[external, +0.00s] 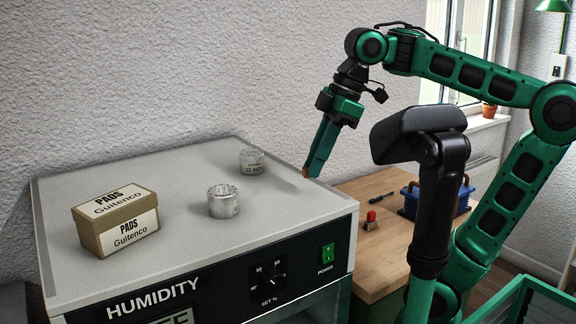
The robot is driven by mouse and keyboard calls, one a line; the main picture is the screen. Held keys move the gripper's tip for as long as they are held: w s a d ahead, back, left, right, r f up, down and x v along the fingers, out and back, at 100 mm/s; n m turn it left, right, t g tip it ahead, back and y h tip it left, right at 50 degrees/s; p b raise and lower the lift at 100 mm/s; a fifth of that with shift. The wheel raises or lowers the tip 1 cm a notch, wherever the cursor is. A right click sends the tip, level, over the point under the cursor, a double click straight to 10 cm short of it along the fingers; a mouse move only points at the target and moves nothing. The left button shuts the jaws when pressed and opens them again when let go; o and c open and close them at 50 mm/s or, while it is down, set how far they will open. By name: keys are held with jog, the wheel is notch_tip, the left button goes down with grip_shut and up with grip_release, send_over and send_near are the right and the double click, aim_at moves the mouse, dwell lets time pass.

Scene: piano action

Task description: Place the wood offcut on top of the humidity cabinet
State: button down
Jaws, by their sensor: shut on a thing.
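The humidity cabinet (290,210) is a large box with a flat grey top and a dark front panel marked HUMIDITY. My gripper (310,172) points down, slightly tilted, near the right edge of the cabinet top. It is shut on a small orange-brown piece, apparently the wood offcut (305,173). Only a sliver of the piece shows at the fingertips; the fingers hide the rest. I cannot tell from this view whether it touches the cabinet top or hangs above it or beside its edge.
On the cabinet top are a cardboard PADS box (115,222), a silver tin (223,201) and another labelled tin (251,162). The top's right front is clear. On the wooden bench (345,188) are a red-topped item (371,220), a screwdriver (382,197) and a blue toolbox (408,197).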

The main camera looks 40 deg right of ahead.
jog(key=shift+f, duration=1.95)
jog(key=shift+f, duration=0.1)
jog(key=c, duration=1.7)
grip_release()
jog(key=shift+o, duration=0.2)
jog(key=v, duration=1.2)
